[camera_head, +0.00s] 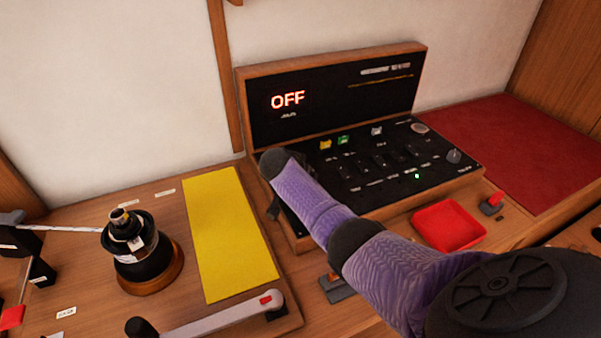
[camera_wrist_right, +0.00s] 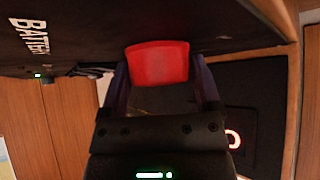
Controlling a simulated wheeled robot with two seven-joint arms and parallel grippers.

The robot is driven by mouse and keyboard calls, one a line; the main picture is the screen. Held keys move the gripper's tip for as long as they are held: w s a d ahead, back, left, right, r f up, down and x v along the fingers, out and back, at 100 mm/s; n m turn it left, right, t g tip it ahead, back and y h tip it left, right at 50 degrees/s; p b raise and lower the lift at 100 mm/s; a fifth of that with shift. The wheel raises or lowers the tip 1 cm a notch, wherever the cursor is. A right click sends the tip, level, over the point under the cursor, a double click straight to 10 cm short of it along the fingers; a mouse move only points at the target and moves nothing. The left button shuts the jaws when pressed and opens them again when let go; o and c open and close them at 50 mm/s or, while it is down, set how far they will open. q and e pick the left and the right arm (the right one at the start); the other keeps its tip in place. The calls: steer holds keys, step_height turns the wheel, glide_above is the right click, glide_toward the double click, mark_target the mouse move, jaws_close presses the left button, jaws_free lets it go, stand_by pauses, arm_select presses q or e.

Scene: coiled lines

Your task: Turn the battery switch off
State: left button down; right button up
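The red battery switch (camera_wrist_right: 157,66) shows in the right wrist view, beside the white word BATTERY on the dark panel (camera_wrist_right: 85,20). My right gripper (camera_wrist_right: 158,78) has one finger on each side of the switch, and the switch fills the gap between the fingertips. In the head view my purple right arm reaches across to the left end of the open black switch box (camera_head: 400,190); the arm hides the switch and most of the gripper. The screen (camera_head: 288,100) on the box's raised lid reads OFF in lit letters. My left gripper is not in view.
A black winch (camera_head: 132,250) with a line stands at the left. A yellow mat (camera_head: 228,235) lies beside the box, with a grey crank handle (camera_head: 225,313) in front. A red tray (camera_head: 448,226) and a red-tipped lever (camera_head: 493,203) stand right of my arm.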

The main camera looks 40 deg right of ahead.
steer(key=shift+o, duration=0.9)
steer(key=p+v, duration=0.4)
steer(key=v, duration=0.4)
steer(key=shift+s+a+r+p, duration=0.1)
steer(key=shift+a+r+p, duration=0.1)
steer(key=shift+r+p, duration=0.15)
steer(key=shift+s+a+r, duration=0.25)
steer(key=shift+a+r, duration=0.1)
steer(key=shift+a, duration=0.05)
